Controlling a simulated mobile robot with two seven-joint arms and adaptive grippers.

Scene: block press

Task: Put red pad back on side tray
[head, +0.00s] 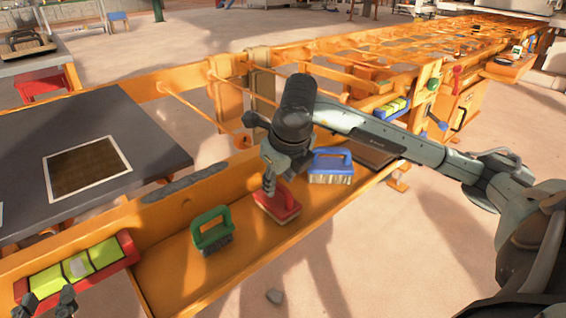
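The red pad (278,205) is a brush-like block with a handle, on the orange side tray (165,278), between a green pad (212,232) and a blue pad (331,166). My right gripper (270,188) points down at the red pad's handle from above, at its upper left end. Its fingers overlap the handle in the picture, and I cannot tell whether they grip it. My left gripper (54,303) is at the bottom left corner, partly cut off, with its fingers apart and empty, in front of a red holder with a yellow-green level (80,264).
A dark grey table (130,137) with a white-framed brown square (87,168) lies at the left. Orange posts and rails (262,82) stand behind the tray. My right arm crosses above the tray's right end. The tray is clear left of the green pad.

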